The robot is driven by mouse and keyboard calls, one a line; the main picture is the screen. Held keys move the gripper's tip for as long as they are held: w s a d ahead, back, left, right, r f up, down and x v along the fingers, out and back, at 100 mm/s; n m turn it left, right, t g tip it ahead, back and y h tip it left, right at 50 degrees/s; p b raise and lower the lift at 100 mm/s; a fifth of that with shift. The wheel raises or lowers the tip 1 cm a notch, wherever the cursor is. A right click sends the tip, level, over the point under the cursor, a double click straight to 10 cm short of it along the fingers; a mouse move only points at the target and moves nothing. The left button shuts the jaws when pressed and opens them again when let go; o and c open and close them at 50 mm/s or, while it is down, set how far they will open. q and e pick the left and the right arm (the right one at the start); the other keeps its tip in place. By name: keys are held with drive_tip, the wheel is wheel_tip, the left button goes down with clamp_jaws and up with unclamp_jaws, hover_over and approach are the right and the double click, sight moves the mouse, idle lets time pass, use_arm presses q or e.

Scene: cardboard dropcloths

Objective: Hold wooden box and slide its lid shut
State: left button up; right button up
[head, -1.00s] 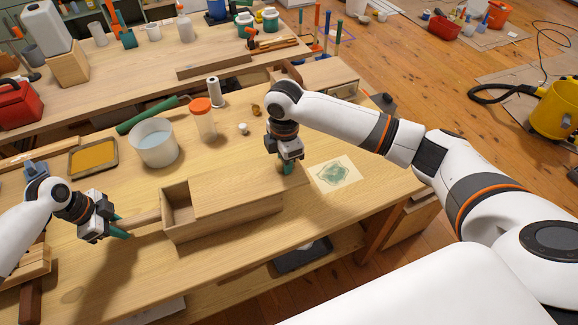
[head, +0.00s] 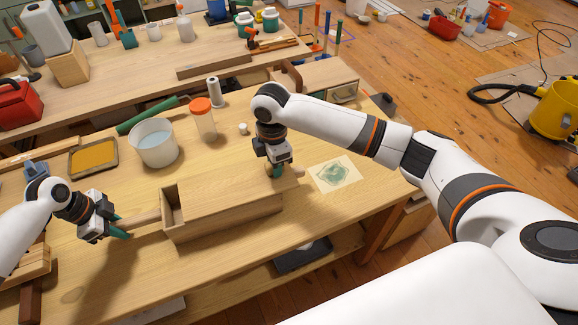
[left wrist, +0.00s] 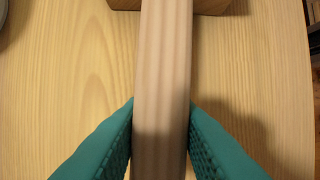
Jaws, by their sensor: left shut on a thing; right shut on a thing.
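The wooden box (head: 222,222) sits on the workbench, long side toward me. Its lid (head: 225,188) covers most of the top, leaving a narrow opening (head: 173,206) at the left end. A wooden handle (head: 146,219) sticks out from the box's left end. My left gripper (head: 122,228) is shut on this handle; in the left wrist view the teal fingers press both sides of the handle (left wrist: 162,100). My right gripper (head: 276,170) is at the lid's right end, shut on a part there that its fingers mostly hide. A light wooden knob (head: 298,171) shows just beside it.
A white bucket (head: 153,143), a jar with an orange lid (head: 202,120) and a tray of yellow paint (head: 93,158) stand behind the box. A sheet with a green print (head: 335,174) lies to the right. The bench front (head: 110,280) is clear.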

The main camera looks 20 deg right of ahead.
sight(257, 177)
drive_tip(key=shift+a, duration=2.45)
drive_tip(key=o, duration=0.8)
drive_tip(key=shift+w, duration=0.1)
drive_tip(key=shift+o, duration=0.2)
wheel_tip(257, 177, up, 7)
use_arm(q)
drive_tip(key=o, duration=1)
